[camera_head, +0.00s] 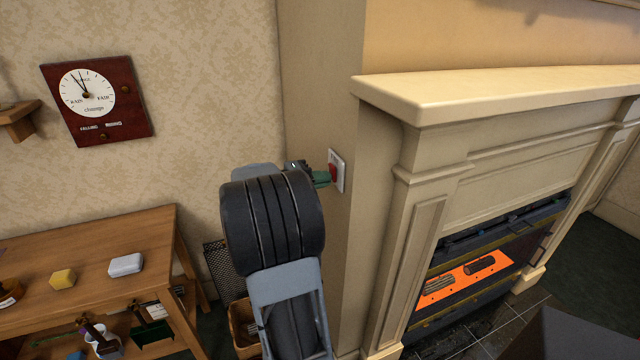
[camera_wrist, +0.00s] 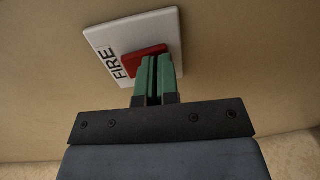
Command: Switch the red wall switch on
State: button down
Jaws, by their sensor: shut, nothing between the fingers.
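The red wall switch (camera_head: 333,174) sits in a white plate on the narrow side wall of the chimney breast, left of the mantel. In the wrist view the red rocker (camera_wrist: 143,58) shows on its white plate (camera_wrist: 104,35), which is marked FIRE. My gripper (camera_head: 322,178) is shut and empty, with its green fingertips (camera_wrist: 158,62) at the lower edge of the rocker. They look to be touching it or very close; I cannot tell which. The fingers hide part of the rocker, and I cannot tell its on or off position.
A wooden table (camera_head: 95,245) stands at the left. A dark red barometer (camera_head: 98,98) hangs on the left wall.

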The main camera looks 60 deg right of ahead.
jog(key=f+b+v, duration=0.2)
jog(key=v, duration=1.1)
jog(key=shift+w+a+f, duration=0.3)
jog(key=shift+w+f, duration=0.05)
jog(key=s+a+f+n+t+y+p, duration=0.15)
jog(key=a+f+n+t+y, duration=0.3)
jog(key=f, duration=0.45)
jog(key=s+a+r+n+t+y+p, duration=0.1)
jog(key=a+r+t+y+p, duration=0.3)
jog(key=a, duration=0.7)
jog(key=s+a+r+n+t+y+p, duration=0.1)
jog(key=a+r+t+y+p, duration=0.4)
jog(key=a, duration=0.7)
jog(key=shift+s+a+r+n, duration=0.2)
jog(key=shift+s+r+n, duration=0.2)
jog(key=shift+s, duration=0.2)
